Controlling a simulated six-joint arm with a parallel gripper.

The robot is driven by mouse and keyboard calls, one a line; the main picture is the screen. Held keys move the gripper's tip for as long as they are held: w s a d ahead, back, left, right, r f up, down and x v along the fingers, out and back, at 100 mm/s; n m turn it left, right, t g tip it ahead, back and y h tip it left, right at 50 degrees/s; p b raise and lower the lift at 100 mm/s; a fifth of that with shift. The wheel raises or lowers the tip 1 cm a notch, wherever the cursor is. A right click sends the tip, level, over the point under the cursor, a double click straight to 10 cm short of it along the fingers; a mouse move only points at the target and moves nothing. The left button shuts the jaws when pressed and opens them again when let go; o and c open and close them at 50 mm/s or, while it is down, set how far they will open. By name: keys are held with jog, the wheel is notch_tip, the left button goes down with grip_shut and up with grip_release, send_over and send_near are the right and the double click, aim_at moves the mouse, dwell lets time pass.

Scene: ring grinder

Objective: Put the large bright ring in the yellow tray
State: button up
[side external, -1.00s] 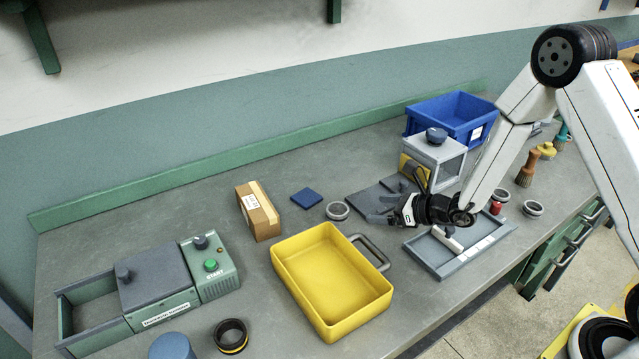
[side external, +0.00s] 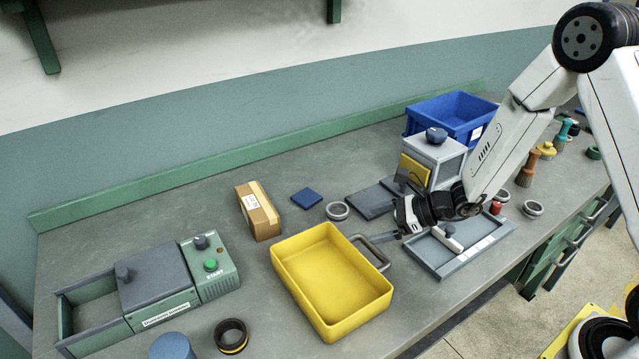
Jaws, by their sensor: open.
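The yellow tray (side external: 290,296) stands on the bench in the middle and looks empty. A bright grey ring (side external: 337,211) lies flat behind the tray. I cannot tell for certain which bright ring is largest. A dark ring with a yellow band (side external: 231,336) lies at the front left. My gripper (side external: 382,222) is open and empty, above the bench just right of the tray's back corner and apart from the rings.
The tray's grey handle (side external: 376,258) juts right below my gripper. A shallow grey-blue tray (side external: 449,270) lies to the right.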

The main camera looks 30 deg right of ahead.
jog(key=s+n+g, duration=0.1)
jog(key=s+a+n+g, duration=0.1)
jog(key=s+n, duration=0.1)
jog(key=s+a+r+n+g, duration=0.1)
jog(key=s+n, duration=0.1)
jog(key=shift+a, duration=0.1)
jog(key=s+d+r+n+g+h, duration=0.1)
jog(key=s+d+r+n+h, duration=0.1)
jog(key=n, duration=0.8)
jog(key=s+d+r+n+g+h, duration=0.1)
jog(key=s+d+r+n+h, duration=0.2)
jog(key=s+d+n+h, duration=0.2)
jog(key=s+n+h, duration=0.1)
jog(key=s+n, duration=0.2)
jog(key=n, duration=0.2)
jog(key=shift+s+d+g+h, duration=0.25)
jog(key=shift+d+g+h, duration=0.05)
jog(key=shift+h, duration=0.1)
jog(key=w+a+f+n+g, duration=0.1)
jog(key=w+n, duration=0.6)
jog(key=w, duration=0.7)
jog(key=w+a+f+n+g, duration=0.1)
jog(key=w+a+f+n, duration=0.2)
jog(key=w, duration=1.2)
jog(key=shift+w+a+f+n+g, duration=0.35)
jog(key=shift+a+n, duration=0.6)
jog(key=shift+n, duration=1.35)
jog(key=shift+f, duration=0.1)
